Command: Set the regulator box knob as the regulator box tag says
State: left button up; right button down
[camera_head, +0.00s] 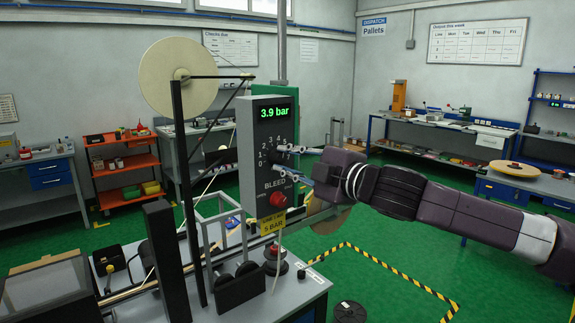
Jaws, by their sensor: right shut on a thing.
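The grey regulator box (247,130) stands upright left of centre. Its green display (274,112) reads 3.9 bar. Below it is a numbered dial with a dark knob (273,156), partly hidden by fingers. A yellow tag (272,224) under the box seems to read "LINE LIMIT 5 BAR"; the upper line is small. My right gripper (285,160) reaches in from the right and is shut on the knob. My left gripper is not in view.
A red button (278,199) marked BLEED sits just below the knob. A large cream tape reel (178,76) on a dark post stands left of the box. A grey bench (290,297) carries the machine.

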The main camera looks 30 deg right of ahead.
jog(key=m+b, duration=0.2)
jog(key=m, duration=0.3)
jog(key=shift+f+m, duration=0.1)
jog(key=shift+m, duration=0.3)
dwell(0.4)
jog(key=c, duration=1.7)
grip_release()
jog(key=shift+d, duration=0.1)
